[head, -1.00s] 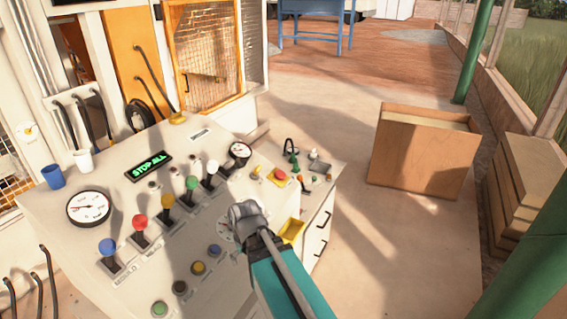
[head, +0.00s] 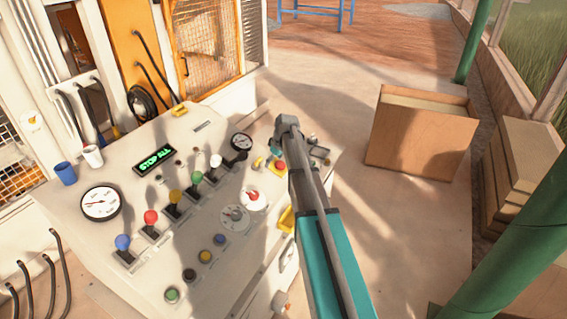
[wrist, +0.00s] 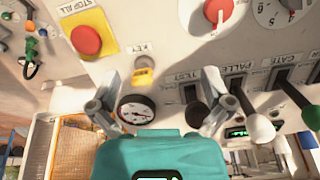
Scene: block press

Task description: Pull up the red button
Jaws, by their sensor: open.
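The red button (head: 279,166) is a round knob on a yellow plate at the right end of the control panel, right beside my arm in the head view. In the wrist view the red button (wrist: 86,40) shows large at upper left, with STOP ALL lettering along its yellow plate. My gripper (wrist: 158,98) has its two grey fingers spread wide with nothing between them. The button lies outside that gap, above the left finger in the picture, and apart from it. In the head view my arm hides most of the gripper.
A yellow key switch (wrist: 143,75) and a round gauge (wrist: 136,109) lie near the gap between the fingers. Black levers (wrist: 238,92) stand close to the right finger. A red-and-white dial (head: 252,198) sits on the panel. A wooden box (head: 420,140) stands on the floor at right.

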